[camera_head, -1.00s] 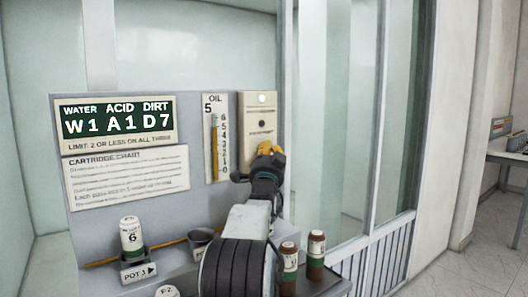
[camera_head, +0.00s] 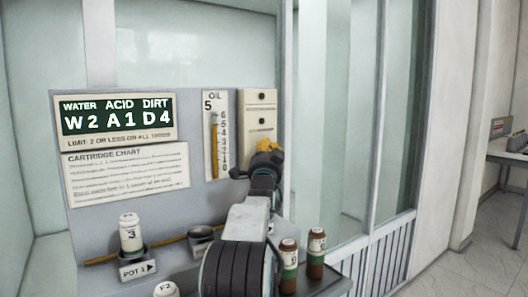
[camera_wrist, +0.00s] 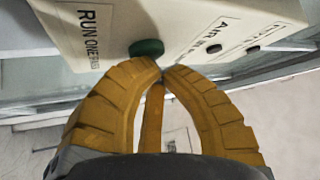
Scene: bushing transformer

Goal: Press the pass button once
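The green pass button (camera_wrist: 146,48) shows in the wrist view on a pale panel beside the words "RUN ONE PASS". My gripper (camera_wrist: 161,69) has yellow fingers with tips together, holding nothing. The tips are right by the button; I cannot tell whether they touch it. In the head view my gripper (camera_head: 266,146) is at the lower part of the pale button panel (camera_head: 258,108) and hides the button. Two dark spots show on that panel. The display (camera_head: 116,116) reads WATER W2, ACID A1, DIRT D4.
An oil gauge (camera_head: 216,135) marked 5 stands left of the button panel. A cartridge (camera_head: 131,233) marked 3 stands upright in a pot. Two brown-and-green cartridges (camera_head: 316,250) stand right of my arm. A cartridge chart (camera_head: 126,178) hangs below the display.

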